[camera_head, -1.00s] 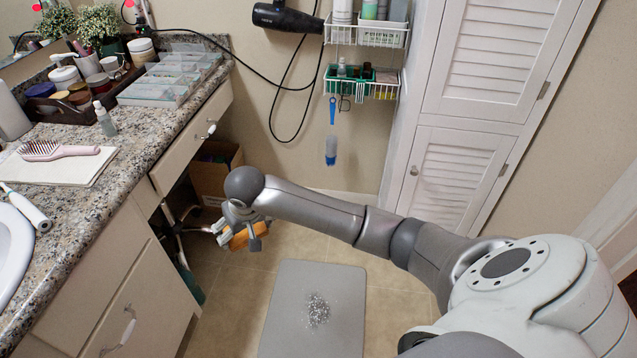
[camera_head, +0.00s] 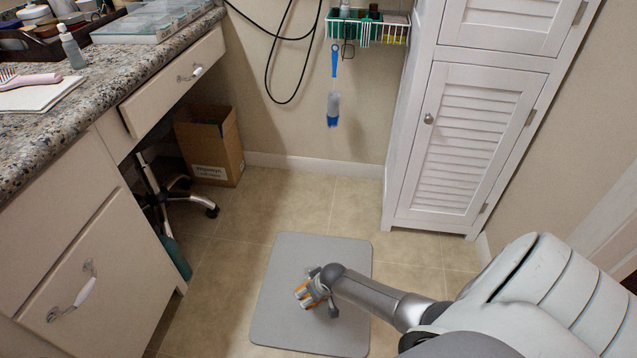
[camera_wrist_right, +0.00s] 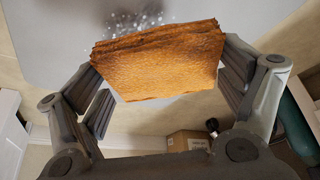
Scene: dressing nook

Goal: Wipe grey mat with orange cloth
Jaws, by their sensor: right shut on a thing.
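The grey mat (camera_head: 275,325) lies flat on the tiled floor. It also fills the top of the right wrist view (camera_wrist_right: 60,30). My right gripper (camera_head: 309,292) is over the middle of the mat, shut on the folded orange cloth (camera_head: 301,291). In the right wrist view the cloth (camera_wrist_right: 160,62) is a thick pad between the fingers. Whitish specks (camera_wrist_right: 135,22) lie on the mat just beyond the cloth; in the head view the gripper mostly hides them. I cannot tell whether the cloth touches the mat. My left gripper is out of view.
A granite counter with drawers (camera_head: 110,250) stands at the left. A cardboard box (camera_head: 212,150) and a wheeled chair base (camera_head: 180,195) are under it. A white louvred cabinet (camera_head: 465,140) stands at the back right. Bare floor surrounds the mat.

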